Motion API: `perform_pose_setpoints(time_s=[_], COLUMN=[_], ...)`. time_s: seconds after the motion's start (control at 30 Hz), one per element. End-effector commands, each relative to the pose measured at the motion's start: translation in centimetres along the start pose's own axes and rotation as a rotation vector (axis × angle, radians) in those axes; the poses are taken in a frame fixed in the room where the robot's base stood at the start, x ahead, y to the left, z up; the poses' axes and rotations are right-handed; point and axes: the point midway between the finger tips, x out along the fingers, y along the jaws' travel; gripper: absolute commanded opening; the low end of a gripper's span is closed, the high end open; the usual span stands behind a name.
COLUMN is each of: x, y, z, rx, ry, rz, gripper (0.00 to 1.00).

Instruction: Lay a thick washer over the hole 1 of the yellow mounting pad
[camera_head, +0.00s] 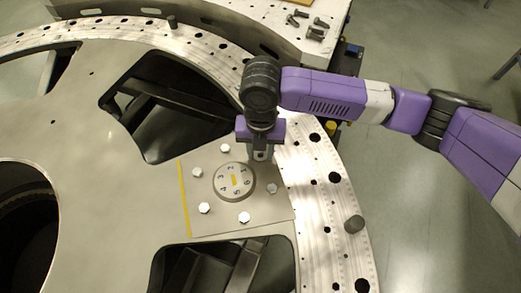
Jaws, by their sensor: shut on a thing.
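The mounting pad (212,226) is a grey square plate with a yellow stripe (184,199) along its left edge. A round numbered disc (234,181) with a small yellow bar sits in its middle. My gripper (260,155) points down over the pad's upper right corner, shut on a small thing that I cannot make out. Hole 1 cannot be told, and no washer shows clearly.
The pad lies on a large grey ring plate (110,200) with wide dark openings above and below the pad. Loose bolts (315,30) lie on a white table (265,22) at the back.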

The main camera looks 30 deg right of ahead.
Motion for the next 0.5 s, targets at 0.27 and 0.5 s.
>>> perform_pose_setpoints(time_s=[0.27, 0.5], x=[0.47, 0.60], y=[-0.09, -0.28], z=[-0.09, -0.10], rx=[0.001, 0.002], ry=[0.002, 0.004], rz=[-0.004, -0.011], gripper=[0.47, 0.60])
